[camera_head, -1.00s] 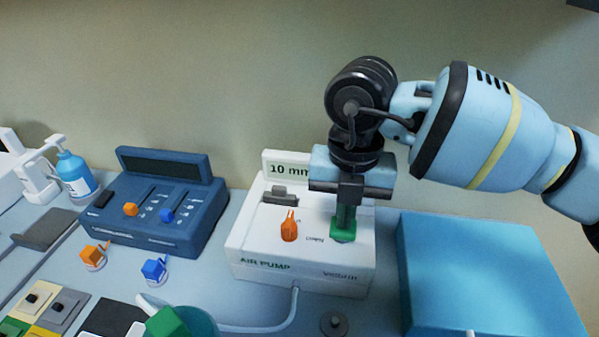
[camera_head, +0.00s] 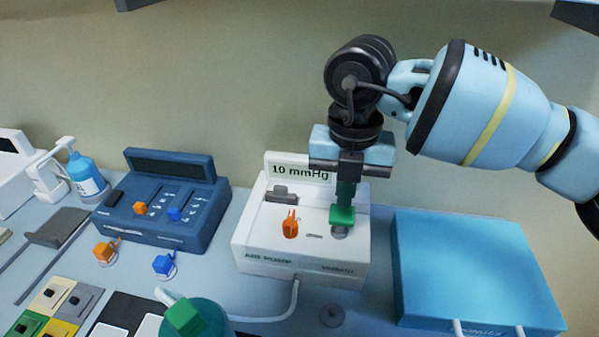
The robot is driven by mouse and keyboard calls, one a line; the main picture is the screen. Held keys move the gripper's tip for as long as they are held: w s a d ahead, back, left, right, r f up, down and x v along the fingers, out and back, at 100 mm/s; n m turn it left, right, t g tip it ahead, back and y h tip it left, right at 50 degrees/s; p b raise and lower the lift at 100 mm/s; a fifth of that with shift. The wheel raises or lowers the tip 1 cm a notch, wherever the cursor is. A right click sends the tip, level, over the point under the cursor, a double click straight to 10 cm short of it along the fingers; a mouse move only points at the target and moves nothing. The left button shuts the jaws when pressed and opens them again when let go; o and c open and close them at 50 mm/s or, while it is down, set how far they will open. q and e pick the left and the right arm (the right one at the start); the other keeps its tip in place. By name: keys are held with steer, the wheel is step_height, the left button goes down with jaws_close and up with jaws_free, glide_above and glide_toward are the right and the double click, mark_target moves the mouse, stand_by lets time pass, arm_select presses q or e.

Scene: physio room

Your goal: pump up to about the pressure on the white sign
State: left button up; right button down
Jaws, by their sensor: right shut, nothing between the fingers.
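The white air pump (camera_head: 300,259) stands on the table in the middle of the head view. The white sign (camera_head: 301,171) at its back reads "10 mmHg". An orange knob (camera_head: 290,226) and a green-topped part (camera_head: 342,216) sit on its top face. The green part stands raised, with a grey base showing under it. My right gripper (camera_head: 346,201) points straight down over the green part, shut and empty, with its tips at or just above it; contact is not clear. No pressure reading is legible. My left gripper is not in view.
A blue console (camera_head: 165,225) with sliders stands left of the pump, a blue box (camera_head: 470,265) close on its right. A tube (camera_head: 270,318) runs from the pump toward a teal round thing with a green block (camera_head: 185,318). A blue bottle (camera_head: 88,180) stands far left.

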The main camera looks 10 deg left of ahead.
mark_target(342, 213)
stand_by(0.4)
